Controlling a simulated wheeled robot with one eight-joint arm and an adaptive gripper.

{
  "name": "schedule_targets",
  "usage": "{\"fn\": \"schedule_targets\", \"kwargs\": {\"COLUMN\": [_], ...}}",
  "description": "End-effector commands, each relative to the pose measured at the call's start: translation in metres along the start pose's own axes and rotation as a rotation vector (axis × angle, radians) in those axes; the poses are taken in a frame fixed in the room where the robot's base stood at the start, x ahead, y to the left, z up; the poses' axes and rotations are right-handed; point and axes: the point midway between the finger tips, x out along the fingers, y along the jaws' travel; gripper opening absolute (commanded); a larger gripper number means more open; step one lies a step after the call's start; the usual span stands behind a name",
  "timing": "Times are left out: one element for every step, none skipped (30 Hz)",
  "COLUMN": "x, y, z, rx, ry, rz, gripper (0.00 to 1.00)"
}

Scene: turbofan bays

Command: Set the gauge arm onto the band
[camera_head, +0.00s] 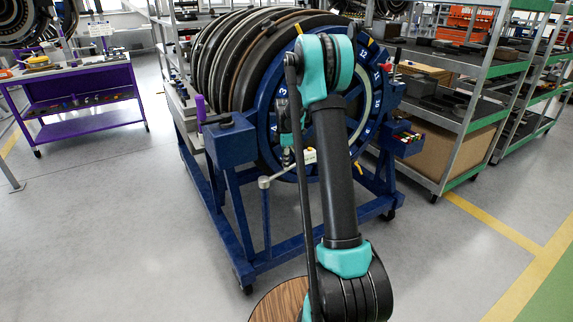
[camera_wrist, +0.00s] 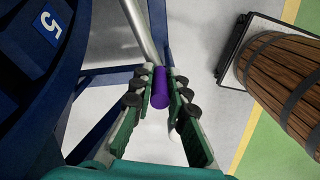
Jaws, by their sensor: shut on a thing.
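The gauge arm (camera_head: 286,172) is a thin silver rod. It runs from a round knob on an upright blue post towards the engine's front face. My gripper (camera_wrist: 162,92) is shut on a purple cylindrical grip (camera_wrist: 160,86), which shows between the fingertips in the wrist view. A silver rod (camera_wrist: 138,28) shows beyond it. In the head view my gripper (camera_head: 287,158) is partly hidden by my own arm. The blue numbered band (camera_head: 262,130) rings the engine's front face. A number 5 plate (camera_wrist: 50,25) shows at upper left in the wrist view. Contact between rod and band cannot be told.
A blue wheeled stand (camera_head: 284,258) carries the engine, with a small parts tray (camera_head: 405,142) at its right. Another purple handle (camera_head: 200,107) stands at its left. A purple workbench (camera_head: 82,98) is at left, shelving (camera_head: 470,120) at right. The floor between is clear.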

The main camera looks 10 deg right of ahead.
Motion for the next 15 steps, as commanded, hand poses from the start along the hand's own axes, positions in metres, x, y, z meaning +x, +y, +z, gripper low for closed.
{"fn": "schedule_targets", "kwargs": {"x": [-0.0003, -0.0003, -0.0004, -0.0004, -0.0004, -0.0005, -0.0005, -0.0005, -0.0005, -0.0005, -0.0006, -0.0006, -0.0005, -0.0005, -0.0005], "y": [0.002, 0.0022, 0.0023, 0.0024, 0.0025, 0.0026, 0.0027, 0.0028, 0.0029, 0.003, 0.0031, 0.0031, 0.0029, 0.0028, 0.0026], "z": [-0.0015, -0.0016, -0.0017, -0.0018, -0.0018, -0.0019, -0.002, -0.0021, -0.0021, -0.0022, -0.0023, -0.0023, -0.0022, -0.0021, -0.002], "rx": [-0.001, -0.001, -0.001, -0.001, -0.001, -0.002, -0.002, -0.002, -0.002, -0.002, -0.002, -0.002, -0.002, -0.002, -0.002], "ry": [0.001, 0.001, 0.002, 0.002, 0.002, 0.002, 0.002, 0.002, 0.002, 0.002, 0.002, 0.002, 0.002, 0.002, 0.002], "rz": [0.004, 0.004, 0.005, 0.005, 0.005, 0.006, 0.006, 0.006, 0.006, 0.007, 0.007, 0.007, 0.007, 0.006, 0.006], "gripper": [0.0, 0.0, 0.0, 0.0, 0.0, 0.0, 0.0, 0.0, 0.0, 0.16, 0.2, 0.25, 0.28, 0.32, 0.36]}}
